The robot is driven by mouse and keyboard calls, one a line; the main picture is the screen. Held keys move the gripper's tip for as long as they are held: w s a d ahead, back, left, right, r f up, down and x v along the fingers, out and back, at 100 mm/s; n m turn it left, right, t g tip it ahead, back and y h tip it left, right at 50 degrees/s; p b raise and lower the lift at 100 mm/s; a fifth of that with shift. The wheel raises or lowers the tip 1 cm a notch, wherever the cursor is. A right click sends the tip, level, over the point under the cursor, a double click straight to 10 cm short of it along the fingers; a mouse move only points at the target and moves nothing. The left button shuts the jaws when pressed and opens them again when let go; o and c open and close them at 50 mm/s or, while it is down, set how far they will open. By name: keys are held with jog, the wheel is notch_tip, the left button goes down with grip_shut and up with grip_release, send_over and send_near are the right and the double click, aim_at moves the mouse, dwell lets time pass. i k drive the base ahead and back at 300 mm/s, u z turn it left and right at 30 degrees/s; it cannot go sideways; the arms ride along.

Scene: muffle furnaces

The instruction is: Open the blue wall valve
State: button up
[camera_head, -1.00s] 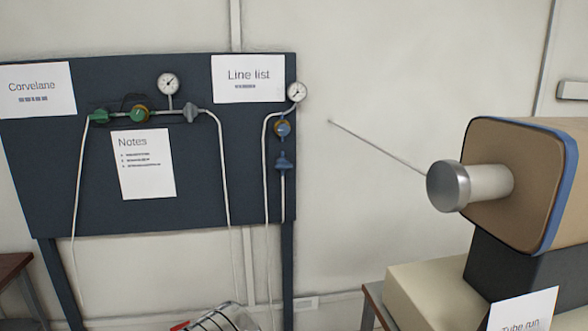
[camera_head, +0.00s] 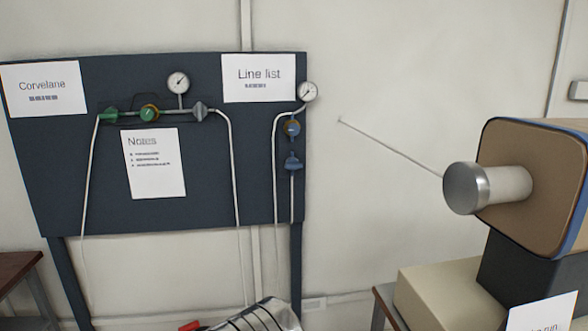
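A blue wall valve (camera_head: 292,162) sits on the thin vertical line at the right edge of the dark board. Its blue handle looks roughly crosswise to the line, but it is too small to tell whether it is open. My gripper is not in view.
The dark board (camera_head: 70,190) also holds a green valve (camera_head: 108,114), a second gauge (camera_head: 178,82) and papers. A tan furnace with a metal cylinder (camera_head: 466,188) stands right. A striped metallic object (camera_head: 255,318), unclear, is cut off at the bottom. Bare wall separates board and furnace.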

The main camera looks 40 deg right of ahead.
aim_at(293, 164)
jog(key=u, duration=0.05)
jog(key=i, duration=1)
jog(key=z, duration=0.05)
